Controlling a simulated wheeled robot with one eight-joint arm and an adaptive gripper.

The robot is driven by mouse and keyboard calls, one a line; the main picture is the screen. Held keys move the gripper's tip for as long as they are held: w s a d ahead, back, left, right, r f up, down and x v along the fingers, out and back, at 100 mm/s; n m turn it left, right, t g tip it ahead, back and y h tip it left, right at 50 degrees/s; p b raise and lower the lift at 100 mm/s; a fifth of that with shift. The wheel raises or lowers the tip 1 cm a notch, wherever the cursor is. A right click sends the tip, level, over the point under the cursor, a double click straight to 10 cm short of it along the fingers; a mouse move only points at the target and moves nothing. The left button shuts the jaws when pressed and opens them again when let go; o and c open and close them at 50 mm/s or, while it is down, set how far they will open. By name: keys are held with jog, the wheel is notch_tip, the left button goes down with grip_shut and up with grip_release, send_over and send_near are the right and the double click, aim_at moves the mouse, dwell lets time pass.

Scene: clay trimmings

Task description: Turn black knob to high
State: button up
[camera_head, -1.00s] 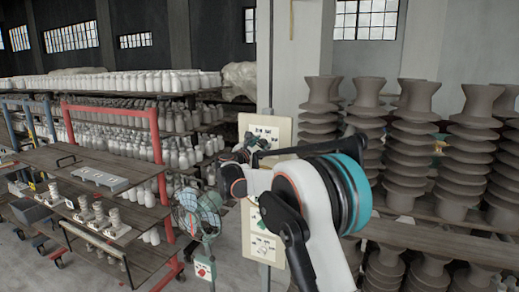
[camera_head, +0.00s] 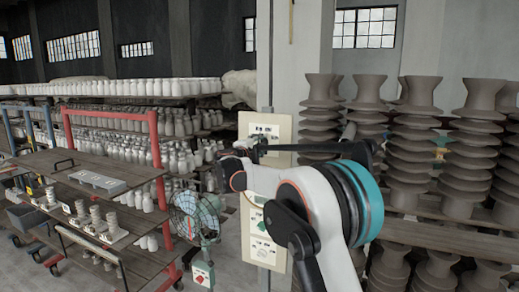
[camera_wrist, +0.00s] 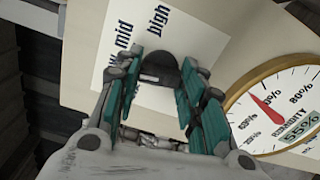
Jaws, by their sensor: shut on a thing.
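The black knob (camera_wrist: 160,66) sits on a cream panel (camera_wrist: 85,70) in the wrist view, beside a white label (camera_wrist: 150,28) reading "mid" and "high", with a third word partly hidden. My gripper (camera_wrist: 161,82), with teal-padded fingers, is shut on the knob, one finger on each side. The pointing direction of the knob is hard to read. In the head view, my gripper (camera_head: 248,150) is at the upper part of the cream panel (camera_head: 284,126) on the pillar; my arm hides the knob there.
A round humidity gauge (camera_wrist: 285,105) is right of the knob in the wrist view. In the head view, a fan (camera_head: 196,215) stands left of the panel. Shelves of white bottles (camera_head: 105,88) are at left, stacked brown insulators (camera_head: 415,150) at right.

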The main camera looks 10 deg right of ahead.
jog(key=shift+f+m+b, duration=0.2)
jog(key=shift+m+b, duration=1.25)
jog(key=shift+m, duration=6.25)
jog(key=o, duration=1)
jog(key=shift+o, duration=0.2)
jog(key=shift+r, duration=0.1)
jog(key=v, duration=1.2)
